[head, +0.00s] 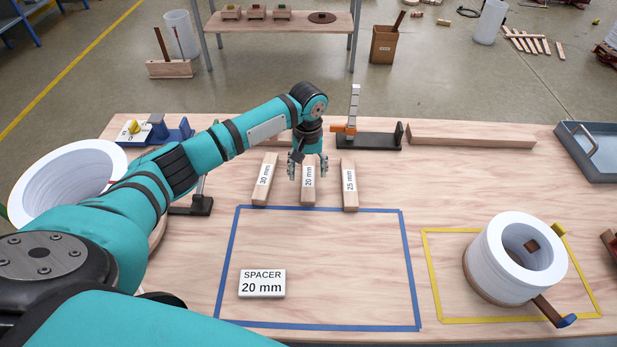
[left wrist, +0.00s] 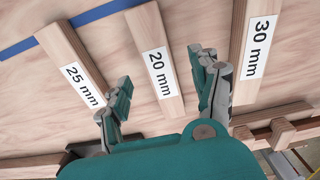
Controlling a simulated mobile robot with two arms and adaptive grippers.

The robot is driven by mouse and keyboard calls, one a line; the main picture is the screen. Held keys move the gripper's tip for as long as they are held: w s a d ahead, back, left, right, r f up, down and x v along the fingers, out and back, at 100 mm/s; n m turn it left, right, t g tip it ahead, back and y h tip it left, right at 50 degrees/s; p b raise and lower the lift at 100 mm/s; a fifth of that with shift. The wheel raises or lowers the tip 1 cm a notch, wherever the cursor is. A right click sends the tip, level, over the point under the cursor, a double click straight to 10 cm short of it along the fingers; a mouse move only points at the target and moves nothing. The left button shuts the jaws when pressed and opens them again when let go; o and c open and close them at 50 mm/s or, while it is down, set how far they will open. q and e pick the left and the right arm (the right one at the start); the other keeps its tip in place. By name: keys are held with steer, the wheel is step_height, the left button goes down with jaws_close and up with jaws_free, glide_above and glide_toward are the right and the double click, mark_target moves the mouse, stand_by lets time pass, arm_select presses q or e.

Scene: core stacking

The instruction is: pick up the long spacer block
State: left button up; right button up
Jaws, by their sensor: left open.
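Three wooden spacer blocks lie side by side: the 30 mm block (head: 265,180), the 20 mm block (head: 308,192) and the 25 mm block (head: 349,186). My left gripper (head: 308,172) is open above the far part of the 20 mm block. In the left wrist view the 20 mm block (left wrist: 150,42) lies between the open fingers, with the 25 mm block (left wrist: 68,52) to the left and the 30 mm block (left wrist: 258,25) to the right. A gap shows between fingers and block; contact cannot be seen. A card reading SPACER 20 mm (head: 262,284) stands in the blue-taped area. My right gripper is not in view.
The blue-taped rectangle (head: 411,270) is otherwise clear. A white ring core (head: 485,262) stands in the yellow-taped area at right. Another white ring (head: 40,178) is at left. A black stand with an orange part (head: 378,141) and a long wooden bar (head: 470,135) lie behind the blocks.

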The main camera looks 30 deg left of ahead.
mark_target(308, 180)
arm_select(q)
step_height(308, 180, down, 4)
steer(key=shift+w+r, duration=0.1)
steer(key=c, duration=1.3)
steer(key=shift+r, duration=0.5)
steer(key=shift+s+d+r, duration=0.15)
steer(key=shift+d+r, duration=0.05)
steer(key=shift+r, duration=0.45)
steer(key=shift+s+d+r, duration=0.1)
steer(key=shift+d+r, duration=0.1)
steer(key=shift+r, duration=0.4)
steer(key=s+d, duration=0.2)
steer(key=d, duration=0.2)
steer(key=s+d+r, duration=0.1)
steer(key=s+d, duration=0.2)
steer(key=d, duration=0.1)
steer(key=s+d+b, duration=0.1)
steer(key=s+d, duration=0.2)
steer(key=d, duration=0.2)
steer(key=shift+r, duration=0.3)
